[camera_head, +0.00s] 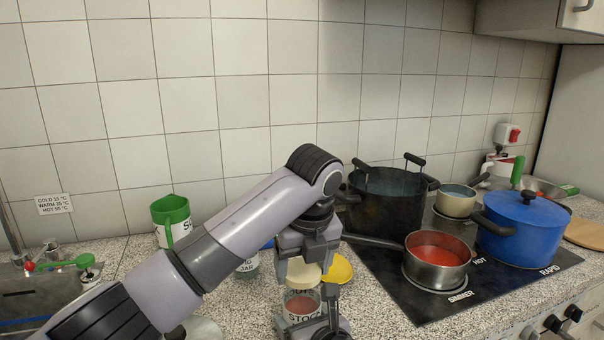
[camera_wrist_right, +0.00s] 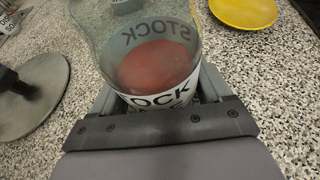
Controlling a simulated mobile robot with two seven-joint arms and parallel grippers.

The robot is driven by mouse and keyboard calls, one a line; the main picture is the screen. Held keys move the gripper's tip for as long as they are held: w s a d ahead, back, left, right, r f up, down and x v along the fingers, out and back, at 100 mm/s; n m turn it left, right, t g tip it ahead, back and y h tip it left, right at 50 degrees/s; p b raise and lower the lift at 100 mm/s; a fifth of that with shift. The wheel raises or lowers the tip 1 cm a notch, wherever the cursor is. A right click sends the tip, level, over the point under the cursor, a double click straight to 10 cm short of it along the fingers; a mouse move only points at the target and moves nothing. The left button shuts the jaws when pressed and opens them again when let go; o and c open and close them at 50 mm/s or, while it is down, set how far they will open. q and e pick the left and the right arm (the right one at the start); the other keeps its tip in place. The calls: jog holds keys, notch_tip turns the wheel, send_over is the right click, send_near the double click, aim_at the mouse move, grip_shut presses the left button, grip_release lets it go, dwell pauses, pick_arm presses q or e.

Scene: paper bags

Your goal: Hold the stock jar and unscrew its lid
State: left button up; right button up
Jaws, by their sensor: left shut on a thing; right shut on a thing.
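The stock jar (camera_head: 301,305) stands on the counter at the lower middle of the head view. It is clear glass with reddish contents and a white label reading STOCK, and it also shows in the right wrist view (camera_wrist_right: 158,101). My right gripper (camera_head: 308,325) is shut around the jar's lower part, one finger on each side. The cream lid (camera_head: 303,272) is at the top of the jar. My left gripper (camera_head: 306,262) reaches down from above and is shut on the lid.
A yellow dish (camera_head: 340,269) lies just right of the jar. Another jar (camera_head: 248,267) and a green container (camera_head: 172,217) stand to the left. The hob at right carries a black pot (camera_head: 385,205), a red-filled saucepan (camera_head: 437,272) and a blue pot (camera_head: 525,230).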

pick_arm(q)
jog(key=shift+r, duration=0.1)
jog(key=shift+w+v, duration=0.25)
jog(key=shift+v, duration=0.9)
jog(key=shift+w+v, duration=0.25)
jog(key=shift+v, duration=0.95)
jog(key=shift+a+r, duration=0.1)
pick_arm(e)
jog(key=o, duration=1.3)
jog(key=shift+o, duration=0.2)
jog(key=shift+v, duration=6.05)
jog(key=shift+f, duration=0.1)
jog(key=shift+s, duration=0.1)
